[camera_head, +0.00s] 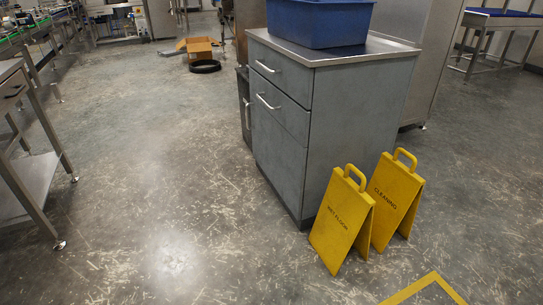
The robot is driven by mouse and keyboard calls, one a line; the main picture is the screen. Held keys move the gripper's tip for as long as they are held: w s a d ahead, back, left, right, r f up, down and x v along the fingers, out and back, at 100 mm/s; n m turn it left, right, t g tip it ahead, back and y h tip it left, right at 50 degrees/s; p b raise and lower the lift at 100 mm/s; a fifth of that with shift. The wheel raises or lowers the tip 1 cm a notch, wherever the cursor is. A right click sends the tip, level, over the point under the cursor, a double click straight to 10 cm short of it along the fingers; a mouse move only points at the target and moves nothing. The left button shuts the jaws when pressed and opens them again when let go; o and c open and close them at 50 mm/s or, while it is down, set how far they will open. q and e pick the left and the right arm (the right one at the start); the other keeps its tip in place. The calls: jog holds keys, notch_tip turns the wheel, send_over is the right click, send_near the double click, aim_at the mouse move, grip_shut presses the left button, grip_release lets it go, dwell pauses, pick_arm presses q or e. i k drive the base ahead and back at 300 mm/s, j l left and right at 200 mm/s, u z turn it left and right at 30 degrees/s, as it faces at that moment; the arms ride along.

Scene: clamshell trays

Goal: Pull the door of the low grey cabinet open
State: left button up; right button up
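A low grey cabinet (355,135) stands right of centre, with a metal top. Its front faces left and has an upper drawer panel with a light bar handle (265,66). A second bar handle (268,101) sits below it, and a plain panel (278,160) lies under that. The front panels look closed. A darker, narrow unit (242,95) stands just behind the cabinet's far left edge. A light upright handle (248,114) shows there, but I cannot tell which unit it belongs to. Neither of my grippers is in view.
A blue bin (318,24) sits on the cabinet top. Two yellow folding floor signs (342,220) (396,200) stand against its near right side. A metal table (30,165) is at the left edge. The floor in front of the cabinet is clear. A cardboard box (199,48) and black ring (205,66) lie beyond.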

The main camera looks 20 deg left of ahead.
aim_at(283, 158)
jog(key=i+j, duration=0.15)
jog(key=j, duration=0.25)
jog(key=i+j+z, duration=0.1)
jog(key=j, duration=0.25)
jog(key=i+j, duration=0.2)
jog(key=j, duration=0.2)
jog(key=i+j, duration=0.15)
jog(key=j, duration=0.25)
jog(key=z, duration=0.05)
